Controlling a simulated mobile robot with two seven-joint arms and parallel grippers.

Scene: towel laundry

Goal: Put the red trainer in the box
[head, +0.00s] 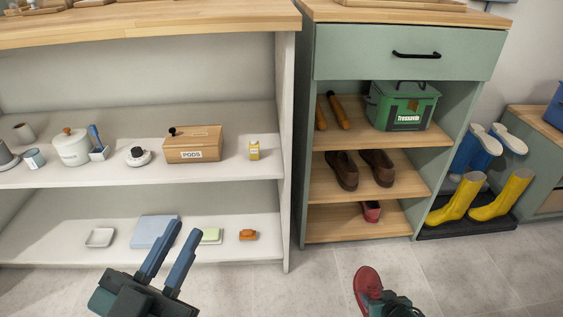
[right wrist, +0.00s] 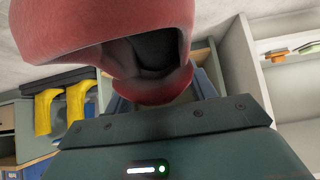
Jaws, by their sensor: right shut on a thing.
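The red trainer (head: 366,287) is in my right gripper (head: 384,300), low over the floor in front of the shoe cabinet. In the right wrist view the trainer (right wrist: 95,25) fills the top, its dark opening facing the camera, with the fingers partly hidden behind it. My left gripper (head: 184,230) is open and empty, in front of the low white shelf. A green lidded box (head: 404,104) with a label and dark handle stands on the cabinet's top shelf. A wooden box (head: 193,144) marked PODS sits on the left shelf unit. Both look closed.
A second red shoe (head: 371,211) lies on the cabinet's bottom shelf. Brown shoes (head: 343,170) stand on the middle shelf. Yellow boots (head: 457,198) stand on a dark tray at right. The grey floor (head: 320,275) before the cabinet is clear.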

